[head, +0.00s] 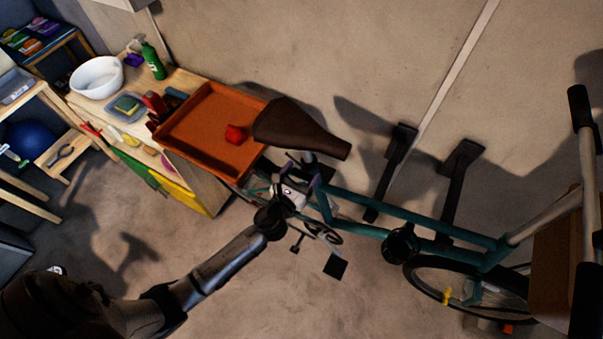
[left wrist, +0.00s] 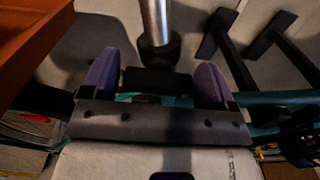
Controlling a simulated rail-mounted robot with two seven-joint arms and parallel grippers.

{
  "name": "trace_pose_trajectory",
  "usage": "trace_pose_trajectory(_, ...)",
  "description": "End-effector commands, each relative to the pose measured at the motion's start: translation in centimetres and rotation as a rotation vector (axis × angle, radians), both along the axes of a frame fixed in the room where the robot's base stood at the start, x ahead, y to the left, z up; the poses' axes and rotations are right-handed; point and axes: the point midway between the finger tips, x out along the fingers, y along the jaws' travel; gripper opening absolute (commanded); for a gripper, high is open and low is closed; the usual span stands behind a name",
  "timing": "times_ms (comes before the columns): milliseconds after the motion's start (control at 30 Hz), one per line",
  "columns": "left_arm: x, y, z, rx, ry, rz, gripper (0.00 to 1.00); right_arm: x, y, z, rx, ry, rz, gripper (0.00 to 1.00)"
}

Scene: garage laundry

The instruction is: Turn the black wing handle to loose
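A black bar-shaped piece (left wrist: 157,80), which looks like the wing handle, sits below the dark collar of the silver seat post (left wrist: 155,22) in the left wrist view. My left gripper (head: 304,170) is at the teal bicycle frame (head: 375,213), just under the brown saddle (head: 300,130). In the left wrist view its purple fingers (left wrist: 158,75) are apart, one on each side of the black bar. I cannot tell whether they touch it. In the head view the gripper and saddle hide the handle. My right gripper is not in view.
An orange tray (head: 205,125) with a red item (head: 235,134) stands close left of the saddle, on a wooden bench. Black wall brackets (head: 460,175) are behind the bicycle. A round black part (head: 400,244) is on the frame to the right. Open floor lies below.

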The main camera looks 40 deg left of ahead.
Motion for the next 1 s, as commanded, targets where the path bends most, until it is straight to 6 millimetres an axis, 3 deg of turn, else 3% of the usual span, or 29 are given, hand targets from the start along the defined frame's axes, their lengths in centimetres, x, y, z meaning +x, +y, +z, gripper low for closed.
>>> trace_pose_trajectory(367,-0.02,0.0,0.01,0.0,0.0,0.0,0.44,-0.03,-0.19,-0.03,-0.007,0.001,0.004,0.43)
trace_pose_trajectory(667,-0.03,0.0,-0.02,-0.052,-0.007,0.0,0.44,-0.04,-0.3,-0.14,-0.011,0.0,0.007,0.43)
trace_pose_trajectory(1000,-0.02,0.08,-0.01,-0.313,-0.043,0.0,0.44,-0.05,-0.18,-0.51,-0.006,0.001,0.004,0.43)
